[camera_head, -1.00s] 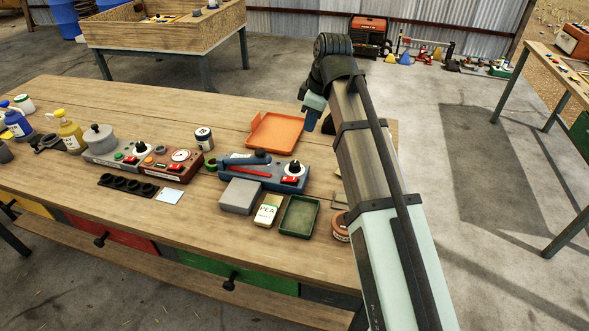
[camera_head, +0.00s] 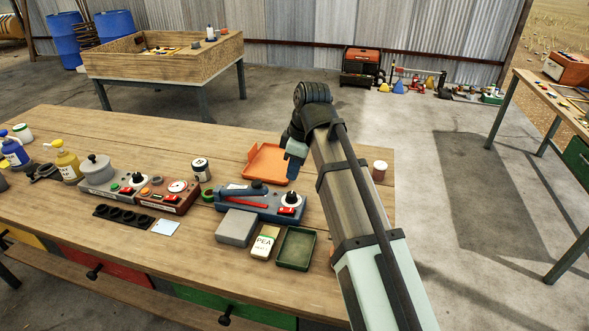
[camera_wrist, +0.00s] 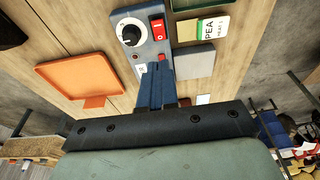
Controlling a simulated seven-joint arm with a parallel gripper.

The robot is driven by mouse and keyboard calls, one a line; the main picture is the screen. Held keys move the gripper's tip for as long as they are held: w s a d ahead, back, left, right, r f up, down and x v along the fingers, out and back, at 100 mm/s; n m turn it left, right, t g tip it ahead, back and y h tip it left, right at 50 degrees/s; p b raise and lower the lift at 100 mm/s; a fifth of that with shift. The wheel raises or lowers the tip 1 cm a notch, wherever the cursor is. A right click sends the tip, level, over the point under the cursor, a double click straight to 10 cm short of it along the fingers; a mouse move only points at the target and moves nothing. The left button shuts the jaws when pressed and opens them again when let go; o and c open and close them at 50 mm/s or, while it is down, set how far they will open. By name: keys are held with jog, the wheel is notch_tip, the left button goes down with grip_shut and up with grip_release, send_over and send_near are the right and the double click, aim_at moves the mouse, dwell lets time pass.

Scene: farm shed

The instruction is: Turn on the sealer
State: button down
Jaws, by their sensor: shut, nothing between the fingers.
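The sealer (camera_head: 262,203) is a blue-grey box with a blue lever arm and a red bar on top, on the workbench. At its right end are a black knob on a white dial (camera_head: 291,198) and a red rocker switch (camera_head: 287,211). The wrist view shows the knob (camera_wrist: 131,32) and switch (camera_wrist: 158,30) just ahead of my fingers; I cannot tell which way the switch is tipped. My gripper (camera_head: 291,174) is shut and empty, above the bench behind the sealer's right end. In the wrist view its fingers (camera_wrist: 155,78) overlap the sealer's near part; contact cannot be told.
An orange tray (camera_head: 262,160) lies behind the sealer. A grey block (camera_head: 236,228), a PEA packet (camera_head: 263,245) and a green tray (camera_head: 295,250) lie in front. A red-brown device (camera_head: 168,195) with a similar switch stands left. A small jar (camera_head: 379,171) stands right of my arm.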

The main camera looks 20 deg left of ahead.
send_over(291, 210)
jog(key=x, duration=0.3)
jog(key=d+x, duration=0.1)
jog(key=x, duration=0.5)
jog(key=shift+d+f, duration=0.35)
jog(key=shift+f, duration=0.05)
jog(key=shift+d+f, duration=0.1)
jog(key=shift+f, duration=0.55)
jog(key=shift+d+f+y, duration=0.4)
jog(key=shift+f+y, duration=0.1)
jog(key=shift+a, duration=0.15)
jog(key=shift+a+r, duration=0.1)
jog(key=shift+a, duration=0.05)
jog(key=shift+a+r, duration=0.2)
jog(key=shift+a, duration=0.4)
